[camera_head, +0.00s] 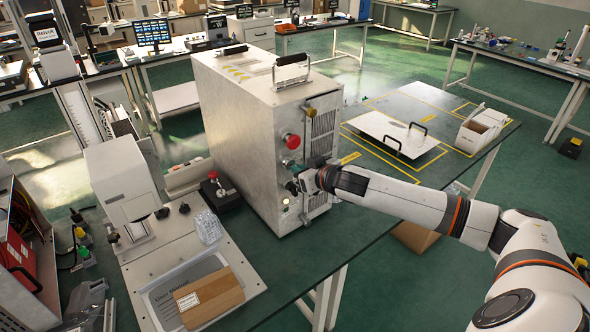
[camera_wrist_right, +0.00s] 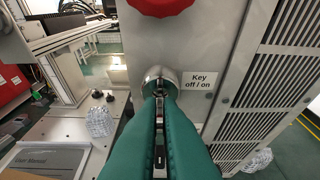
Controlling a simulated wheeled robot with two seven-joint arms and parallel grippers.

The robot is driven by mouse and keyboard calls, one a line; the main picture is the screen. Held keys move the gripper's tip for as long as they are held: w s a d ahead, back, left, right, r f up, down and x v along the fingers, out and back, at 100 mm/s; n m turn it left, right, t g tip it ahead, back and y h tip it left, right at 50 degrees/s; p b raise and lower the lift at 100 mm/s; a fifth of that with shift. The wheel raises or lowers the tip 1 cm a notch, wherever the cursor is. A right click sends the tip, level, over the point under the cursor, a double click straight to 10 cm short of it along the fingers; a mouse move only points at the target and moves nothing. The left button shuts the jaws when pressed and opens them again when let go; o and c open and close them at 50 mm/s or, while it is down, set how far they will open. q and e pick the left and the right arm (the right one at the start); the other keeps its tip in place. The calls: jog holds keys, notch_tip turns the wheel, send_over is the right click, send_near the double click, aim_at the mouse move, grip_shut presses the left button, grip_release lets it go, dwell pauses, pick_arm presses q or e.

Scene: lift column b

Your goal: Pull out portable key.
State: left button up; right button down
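The grey metal cabinet (camera_head: 235,130) stands on the green table. Its key switch (camera_wrist_right: 160,78) is a round silver lock on the front panel, beside a label reading "Key off / on" (camera_wrist_right: 202,82). My right gripper (camera_head: 297,184) is at this lock. In the right wrist view its two green fingers (camera_wrist_right: 159,105) come together at the lock, with a narrow strip of dark and silver metal between them, which appears to be the key (camera_wrist_right: 159,104). The fingers hide most of the key, so its turn position cannot be told. My left gripper is not in view.
A red emergency button (camera_head: 292,141) sits above the lock, close to my right gripper. A white panel with black handles (camera_head: 385,128) and a white bin (camera_head: 482,128) are on the table to the right. A cardboard box (camera_head: 208,298) lies at the front left.

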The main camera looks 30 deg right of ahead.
jog(key=shift+s+d+f, duration=0.1)
jog(key=shift+s, duration=0.65)
dwell(0.6)
jog(key=shift+s+d+f+b, duration=0.15)
jog(key=shift+s+b, duration=0.2)
jog(key=shift+s, duration=1.1)
jog(key=shift+s+d+r+b, duration=0.1)
jog(key=shift+s+b, duration=0.25)
jog(key=shift+s, duration=1.05)
